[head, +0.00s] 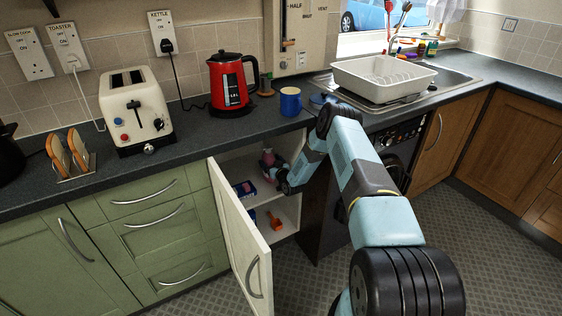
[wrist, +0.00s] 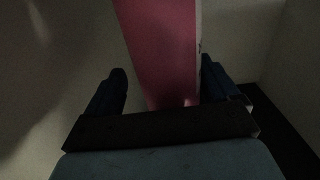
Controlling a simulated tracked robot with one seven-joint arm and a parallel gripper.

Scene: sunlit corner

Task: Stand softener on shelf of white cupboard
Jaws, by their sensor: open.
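The softener, a pink bottle (head: 268,158), stands upright inside the white cupboard, on its shelf (head: 262,198). It fills the middle of the wrist view (wrist: 160,50). The white cupboard's door (head: 246,244) hangs open toward the front left. My gripper (head: 276,173) is inside the cupboard by the bottle. In the wrist view my gripper (wrist: 164,88) is open, with one finger on each side of the bottle. The left finger stands clear of it, and the right one is close to its side. The bottle's base is partly hidden by my gripper.
A dark blue box (head: 244,189) lies on the shelf to the left. An orange object (head: 275,222) sits in the compartment below. The worktop above carries a red kettle (head: 229,84), a toaster (head: 136,110) and a blue mug (head: 290,101).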

